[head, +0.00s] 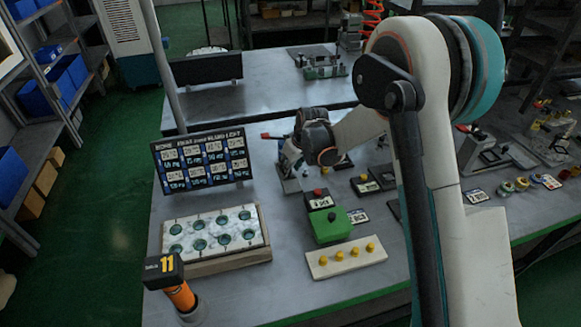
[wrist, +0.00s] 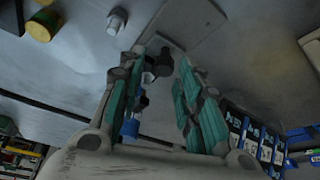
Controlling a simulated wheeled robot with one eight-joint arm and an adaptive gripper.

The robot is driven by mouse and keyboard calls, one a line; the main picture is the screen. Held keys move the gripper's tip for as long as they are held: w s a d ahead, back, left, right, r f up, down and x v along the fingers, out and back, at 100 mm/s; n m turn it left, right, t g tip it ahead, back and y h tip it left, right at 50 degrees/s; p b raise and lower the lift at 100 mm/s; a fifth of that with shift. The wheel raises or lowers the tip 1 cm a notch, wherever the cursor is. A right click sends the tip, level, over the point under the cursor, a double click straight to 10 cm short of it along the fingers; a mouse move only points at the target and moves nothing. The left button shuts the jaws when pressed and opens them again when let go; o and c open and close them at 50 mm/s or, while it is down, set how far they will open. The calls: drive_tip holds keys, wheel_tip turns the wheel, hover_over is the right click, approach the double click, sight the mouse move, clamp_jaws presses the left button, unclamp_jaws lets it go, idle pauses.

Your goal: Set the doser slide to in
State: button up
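My gripper (wrist: 166,68) is open, its two teal-padded fingers apart. A small black part (wrist: 160,60) shows in the gap near the fingertips, beside a flat grey plate (wrist: 185,22). I cannot tell whether a finger touches it. A blue piece (wrist: 130,128) lies deeper in the picture, by the left finger. In the head view my wrist hangs over a small bench device with a grey base (head: 290,185) and a red handle (head: 269,136); my own arm hides much of it. I cannot tell for certain which part is the doser slide, nor its position.
A green box (head: 331,226) and a pale strip with several yellow knobs (head: 346,258) stand in front. A white tray with round green wells (head: 213,232) and a dark label board (head: 203,160) are at left. An orange post (head: 180,297) stands at the front left corner.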

drive_tip(key=shift+r, duration=0.1)
drive_tip(key=v, duration=1.2)
idle(0.4)
drive_tip(key=s+d+r+m+t+h, duration=0.1)
drive_tip(key=s+d+r+m, duration=0.1)
drive_tip(key=s+d+r, duration=0.5)
drive_tip(key=s+d+r+m+t, duration=0.1)
drive_tip(key=s+d+r+m, duration=0.1)
drive_tip(key=s+d+r, duration=0.5)
drive_tip(key=s+d+f+m+h, duration=0.1)
drive_tip(key=s+d, duration=0.1)
drive_tip(key=s, duration=0.7)
drive_tip(key=s+d+f+m+t, duration=0.1)
drive_tip(key=s+d+m, duration=0.1)
drive_tip(key=s, duration=0.8)
drive_tip(key=shift+m+t+h, duration=0.3)
drive_tip(key=shift+h, duration=0.1)
